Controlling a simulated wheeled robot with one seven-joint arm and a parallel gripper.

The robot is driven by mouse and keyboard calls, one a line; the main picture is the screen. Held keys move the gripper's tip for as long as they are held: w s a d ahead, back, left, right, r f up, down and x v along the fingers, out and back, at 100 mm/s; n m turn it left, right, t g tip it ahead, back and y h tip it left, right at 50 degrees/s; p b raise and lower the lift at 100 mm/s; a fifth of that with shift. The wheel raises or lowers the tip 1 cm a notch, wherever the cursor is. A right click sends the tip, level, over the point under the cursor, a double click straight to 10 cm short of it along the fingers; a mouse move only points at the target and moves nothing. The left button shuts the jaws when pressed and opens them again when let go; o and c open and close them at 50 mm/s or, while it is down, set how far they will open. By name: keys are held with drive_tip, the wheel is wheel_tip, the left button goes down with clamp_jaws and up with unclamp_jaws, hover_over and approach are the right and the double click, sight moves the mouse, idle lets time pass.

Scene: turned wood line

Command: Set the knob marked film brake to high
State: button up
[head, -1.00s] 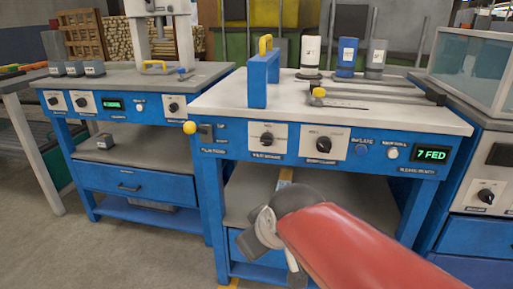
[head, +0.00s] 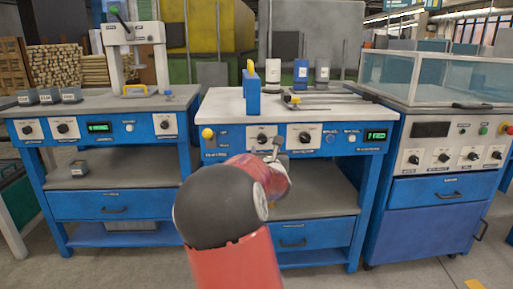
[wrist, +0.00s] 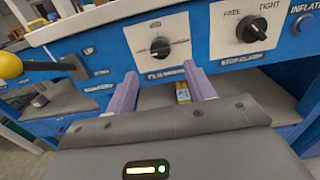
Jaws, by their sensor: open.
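The film brake knob (wrist: 160,46) is a dark round knob on a white plate, above a blurred label that appears to read film brake. It also shows on the middle bench's blue front in the head view (head: 262,138). Its setting is too blurred to read. My gripper (wrist: 164,84) is open and empty, with its two purple fingers apart, below and in front of this knob and not around it. In the head view my gripper (head: 275,148) is in front of the panel, partly hidden by my arm.
A second knob (wrist: 252,29), marked free and tight, is close on the right. A yellow ball-ended lever (wrist: 10,65) sticks out on the left. A blue block with a yellow handle (head: 252,92) stands on the benchtop. A glass-topped cabinet (head: 430,75) stands right.

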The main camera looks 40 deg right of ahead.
sight(263, 142)
drive_tip(key=p+x, duration=0.1)
drive_tip(key=x, duration=0.6)
drive_tip(key=shift+w+d+p, duration=0.25)
drive_tip(key=shift+d+p, duration=0.05)
drive_tip(key=c, duration=1)
drive_tip(key=shift+f, duration=0.1)
